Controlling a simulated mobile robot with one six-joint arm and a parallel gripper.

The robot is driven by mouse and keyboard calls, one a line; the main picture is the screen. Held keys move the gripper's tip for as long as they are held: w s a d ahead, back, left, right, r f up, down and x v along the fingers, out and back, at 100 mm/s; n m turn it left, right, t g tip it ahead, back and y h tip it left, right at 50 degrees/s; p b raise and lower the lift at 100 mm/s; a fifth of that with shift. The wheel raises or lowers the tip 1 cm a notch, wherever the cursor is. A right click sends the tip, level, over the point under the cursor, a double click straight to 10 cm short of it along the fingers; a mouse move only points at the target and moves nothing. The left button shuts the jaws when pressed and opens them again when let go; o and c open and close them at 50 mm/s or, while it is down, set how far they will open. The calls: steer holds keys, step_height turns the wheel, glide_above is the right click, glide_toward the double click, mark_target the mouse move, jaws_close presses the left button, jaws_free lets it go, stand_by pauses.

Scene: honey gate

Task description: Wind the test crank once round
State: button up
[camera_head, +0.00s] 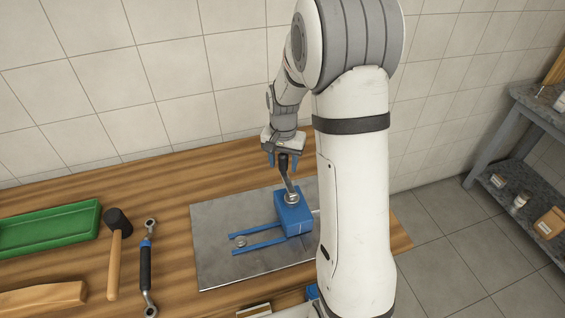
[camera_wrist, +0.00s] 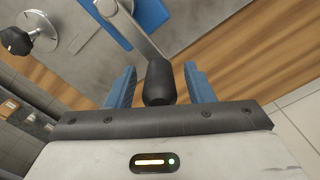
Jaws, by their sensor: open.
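The test crank is a steel arm (camera_head: 291,191) with a black grip (camera_head: 284,165), on top of a blue block (camera_head: 293,217). The block is on a grey metal plate (camera_head: 215,265) on the bench. My gripper (camera_head: 283,167) is over the crank, pointing down, its blue fingers on either side of the grip. In the wrist view the black grip (camera_wrist: 160,84) stands between the two open fingers, with a visible gap on each side. The crank arm (camera_wrist: 132,28) runs up and left from it toward the blue block (camera_wrist: 150,12).
Blue rails (camera_head: 258,246) with a round metal piece extend left of the block. A wrench-like tool (camera_head: 146,265), mallet (camera_head: 117,240), wooden piece (camera_head: 45,297) and green tray (camera_head: 48,230) lie left. The wrist view shows a black knob (camera_wrist: 17,41) on a metal disc. A shelf (camera_head: 520,150) stands right.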

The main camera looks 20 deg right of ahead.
step_height(320, 180, up, 7)
steer(key=shift+r+b, duration=0.15)
steer(key=shift+b, duration=0.2)
stand_by(0.3)
steer(key=shift+s+r, duration=0.25)
steer(key=s+a+r+n+t, duration=0.1)
steer(key=s+a+r+n, duration=0.1)
steer(key=s, duration=0.9)
steer(key=s+a+r+n+t, duration=0.1)
steer(key=s+r+n, duration=0.3)
steer(key=s, duration=0.7)
steer(key=shift+a+r+n+t, duration=0.4)
steer(key=shift+t, duration=0.1)
